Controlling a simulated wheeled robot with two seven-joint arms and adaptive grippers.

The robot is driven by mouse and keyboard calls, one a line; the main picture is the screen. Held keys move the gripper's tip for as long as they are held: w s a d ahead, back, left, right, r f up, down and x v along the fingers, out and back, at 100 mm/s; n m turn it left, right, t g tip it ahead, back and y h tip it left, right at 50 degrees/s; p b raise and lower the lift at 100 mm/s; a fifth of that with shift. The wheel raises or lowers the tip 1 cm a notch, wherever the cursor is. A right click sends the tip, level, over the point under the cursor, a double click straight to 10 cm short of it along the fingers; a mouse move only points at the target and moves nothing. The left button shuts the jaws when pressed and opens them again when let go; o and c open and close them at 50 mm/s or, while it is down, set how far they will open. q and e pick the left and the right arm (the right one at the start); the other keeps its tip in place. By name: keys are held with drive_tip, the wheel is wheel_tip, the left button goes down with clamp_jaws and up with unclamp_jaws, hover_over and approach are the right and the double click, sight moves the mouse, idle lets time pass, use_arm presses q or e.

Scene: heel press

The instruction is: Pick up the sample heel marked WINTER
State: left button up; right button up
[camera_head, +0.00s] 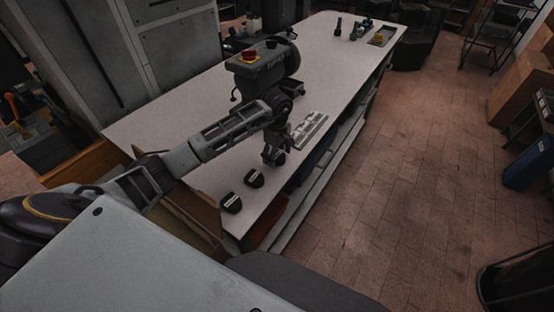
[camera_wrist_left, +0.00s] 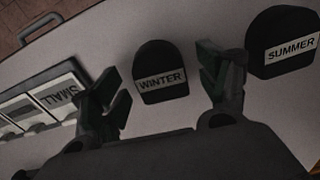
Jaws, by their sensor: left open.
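The sample heel marked WINTER (camera_wrist_left: 162,88) is a dark rounded piece with a white label, lying on the pale table (camera_head: 180,112). In the left wrist view it sits between the two fingers of my left gripper (camera_wrist_left: 166,95). The fingers are apart, with a gap to the heel on both sides. In the head view my left gripper (camera_head: 274,155) points down over the table, and partly hides a dark heel under it. The heel marked SUMMER (camera_wrist_left: 290,47) lies to the right of the WINTER one. My right gripper is not in view.
Two dark heels (camera_head: 254,178) (camera_head: 231,203) lie in a row nearer the table's front end. A tray with labelled compartments (camera_wrist_left: 40,105), one reading SMALL, is left of WINTER. A dark press with a red button (camera_head: 250,55) stands behind my arm.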

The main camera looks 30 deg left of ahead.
sight(277, 155)
use_arm(q)
drive_tip(key=shift+c, duration=0.4)
drive_tip(key=c, duration=1.1)
drive_tip(key=shift+o, duration=0.2)
drive_tip(key=shift+r+p, duration=0.55)
drive_tip(key=shift+r, duration=0.45)
wheel_tip(277, 155, up, 6)
drive_tip(key=shift+r+p, duration=0.1)
drive_tip(key=shift+p, duration=0.6)
drive_tip(key=shift+r, duration=0.9)
